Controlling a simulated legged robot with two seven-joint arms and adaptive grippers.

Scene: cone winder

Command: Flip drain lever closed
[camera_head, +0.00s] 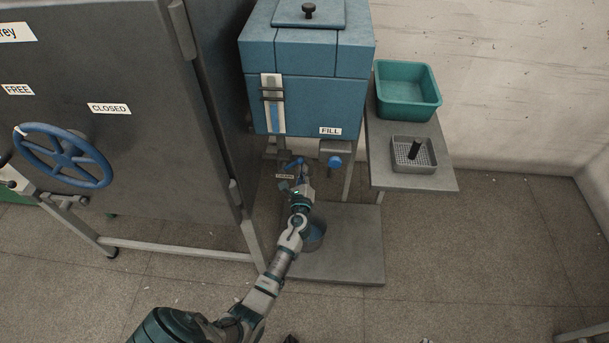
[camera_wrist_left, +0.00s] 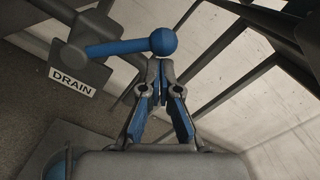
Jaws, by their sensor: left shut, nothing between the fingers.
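The drain lever is a blue bar with a round ball knob (camera_wrist_left: 163,42), seen in the left wrist view beside a DRAIN label (camera_wrist_left: 73,78). The bar runs left from the knob to a grey pipe fitting. In the head view the lever (camera_head: 296,163) is small and partly hidden under the blue tank. My left gripper (camera_wrist_left: 160,65) is shut and empty, its fingertips just below the ball knob in the wrist picture. Whether they touch it I cannot tell. In the head view the left gripper (camera_head: 298,186) is under the tank. My right gripper is not in view.
The blue tank (camera_head: 305,100) stands on a frame with a blue fill valve (camera_head: 335,161). A bucket (camera_head: 315,232) sits below on a grey base plate (camera_head: 350,240). A dark cabinet with a blue handwheel (camera_head: 62,155) is left; a side shelf (camera_head: 410,178) is right.

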